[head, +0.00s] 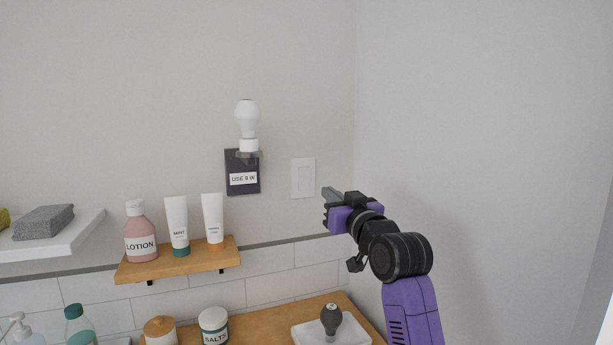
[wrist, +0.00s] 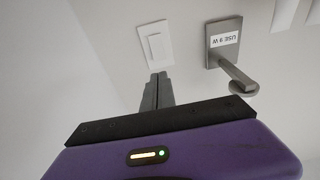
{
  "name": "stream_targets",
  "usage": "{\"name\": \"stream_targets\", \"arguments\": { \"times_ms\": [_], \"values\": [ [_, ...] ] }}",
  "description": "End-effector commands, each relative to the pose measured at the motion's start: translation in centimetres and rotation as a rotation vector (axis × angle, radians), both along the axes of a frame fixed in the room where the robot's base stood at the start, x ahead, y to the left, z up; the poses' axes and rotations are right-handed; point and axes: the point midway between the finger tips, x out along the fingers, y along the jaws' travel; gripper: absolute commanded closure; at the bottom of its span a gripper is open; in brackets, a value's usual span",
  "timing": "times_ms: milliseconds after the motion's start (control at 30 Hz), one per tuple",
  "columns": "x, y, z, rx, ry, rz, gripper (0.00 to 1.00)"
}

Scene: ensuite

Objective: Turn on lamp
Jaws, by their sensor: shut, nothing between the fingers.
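The wall lamp has a white bulb (head: 247,118) upright in a socket on a dark wall plate (head: 241,187) labelled "USE 9 W". The bulb shows no clear glow. The plate also shows in the wrist view (wrist: 224,55), with its bracket sticking out. A white wall switch (head: 303,178) with a flat rocker is to the right of the lamp. It also shows in the wrist view (wrist: 155,47), just beyond my fingertips. My gripper (head: 327,192) is shut and empty, just right of the switch in the head view. Its fingers (wrist: 157,78) point toward the switch; contact cannot be told.
A wooden shelf (head: 180,262) below the lamp holds a lotion bottle (head: 140,230) and two tubes. Below, a wooden counter (head: 262,322) holds a salts jar (head: 213,325) and a white tray (head: 305,335) with a dark bulb-shaped object (head: 331,318). A side wall stands close at right.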

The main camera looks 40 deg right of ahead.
Motion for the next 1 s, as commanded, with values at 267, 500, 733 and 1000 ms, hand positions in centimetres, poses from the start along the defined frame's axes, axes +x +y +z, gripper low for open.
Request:
{"name": "stream_targets", "arguments": {
  "times_ms": [267, 500, 733, 1000],
  "values": [
    [0.7, -0.2, 0.2, 0.001, 0.000, 0.000, 1.00],
    [4.3, -1.2, 0.9, 0.001, 0.000, 0.001, 1.00],
    [8.2, -2.3, 1.5, 0.001, -0.001, 0.000, 1.00],
    [11.8, -3.4, 1.9, 0.000, -0.001, -0.001, 1.00]
  ]
}}
